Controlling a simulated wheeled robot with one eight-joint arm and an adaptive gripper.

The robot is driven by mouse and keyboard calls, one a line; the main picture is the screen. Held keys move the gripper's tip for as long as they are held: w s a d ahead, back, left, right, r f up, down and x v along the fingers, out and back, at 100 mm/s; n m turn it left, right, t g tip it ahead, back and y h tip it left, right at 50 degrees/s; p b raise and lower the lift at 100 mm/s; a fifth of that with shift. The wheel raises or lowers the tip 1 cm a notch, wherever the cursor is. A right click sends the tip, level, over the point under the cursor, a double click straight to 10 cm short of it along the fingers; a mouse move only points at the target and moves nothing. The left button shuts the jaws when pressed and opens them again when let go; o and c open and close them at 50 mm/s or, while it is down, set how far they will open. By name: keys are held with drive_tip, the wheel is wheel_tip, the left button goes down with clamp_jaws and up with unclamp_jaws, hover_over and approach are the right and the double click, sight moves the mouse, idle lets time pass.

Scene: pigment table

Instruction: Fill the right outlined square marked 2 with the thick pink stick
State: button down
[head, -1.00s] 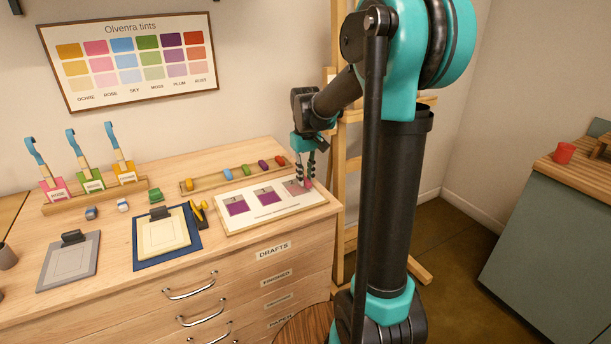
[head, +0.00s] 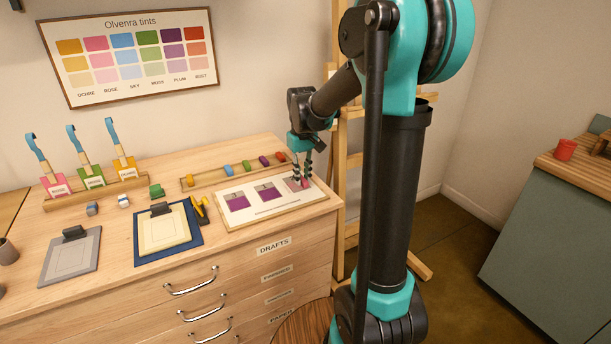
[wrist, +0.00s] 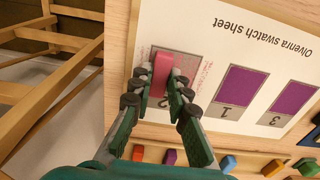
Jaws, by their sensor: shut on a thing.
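My gripper (wrist: 162,95) is shut on the thick pink stick (wrist: 162,72), which stands between its fingertips. In the head view my gripper (head: 302,178) is over the right end of the white swatch sheet (head: 232,219). In the wrist view the sheet appears upside down, and the stick is over the left part of the square marked 2 (wrist: 187,66). That square looks greyish pink, with faint pink strokes at and beyond its side edges. The fingers and stick hide part of it. Whether the stick's tip touches the paper cannot be told.
The squares marked 1 (wrist: 242,86) and 3 (wrist: 291,98) are filled purple. A wooden rack (head: 205,183) with several coloured sticks lies behind the sheet. A blue board (head: 142,261) with a cream sheet lies to the left. An easel (head: 354,150) stands beyond the table's right edge.

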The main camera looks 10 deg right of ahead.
sight(291, 188)
drive_tip(key=shift+s+a, duration=0.2)
drive_tip(key=shift+a, duration=0.5)
drive_tip(key=shift+s+a, duration=0.25)
drive_tip(key=shift+a, duration=0.4)
drive_tip(key=shift+s+a, duration=0.2)
drive_tip(key=shift+a, duration=0.5)
drive_tip(key=shift+d, duration=0.15)
drive_tip(key=shift+w+d, duration=0.3)
drive_tip(key=shift+d, duration=0.55)
drive_tip(key=shift+w+d, duration=0.25)
drive_tip(key=shift+d, duration=0.6)
drive_tip(key=shift+w+d, duration=0.3)
drive_tip(key=shift+d, duration=0.55)
drive_tip(key=shift+f, duration=0.1)
drive_tip(key=shift+a, duration=0.1)
drive_tip(key=shift+s+a+f, duration=0.1)
drive_tip(key=shift+s+a, duration=0.15)
drive_tip(key=shift+a, duration=0.45)
drive_tip(key=shift+s+a+f, duration=0.1)
drive_tip(key=shift+s+a, duration=0.15)
drive_tip(key=shift+a, duration=0.4)
drive_tip(key=shift+s+a+r, duration=0.1)
drive_tip(key=shift+s+a, duration=0.1)
drive_tip(key=shift+a, duration=0.45)
drive_tip(key=shift+s+a+r, duration=0.1)
drive_tip(key=shift+s+a, duration=0.05)
drive_tip(key=shift+a, duration=0.5)
